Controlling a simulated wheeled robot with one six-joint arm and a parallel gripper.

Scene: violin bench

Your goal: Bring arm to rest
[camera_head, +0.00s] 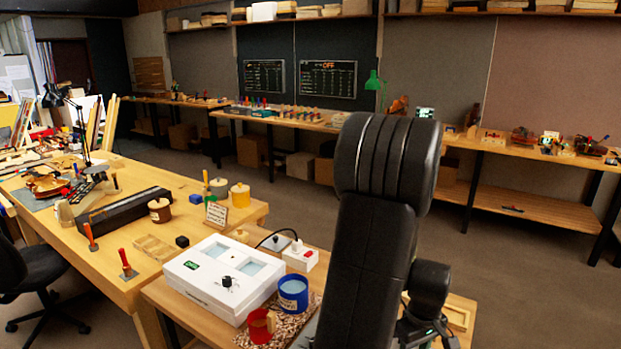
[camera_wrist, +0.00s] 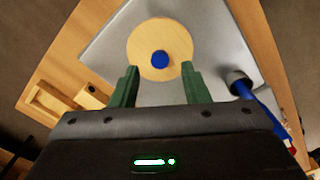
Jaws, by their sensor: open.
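My gripper (camera_wrist: 160,82) shows in the wrist view with its two green fingers apart and nothing between the tips. A round pale wooden disc (camera_wrist: 145,40) with a blue knob (camera_wrist: 160,60) on its middle lies just beyond the fingertips, on or over a grey plate (camera_wrist: 205,45). I cannot tell whether a fingertip touches the disc. In the head view my black arm stands upright in the foreground, and my gripper is hidden.
A blue-handled tool with a grey round end (camera_wrist: 240,82) lies right of the fingers. A wooden tray (camera_wrist: 55,100) is at left. In the head view, a white box device (camera_head: 222,277), a blue cup (camera_head: 293,293) and a red cup (camera_head: 261,325) stand left of my arm. Open floor (camera_head: 530,270) lies right.

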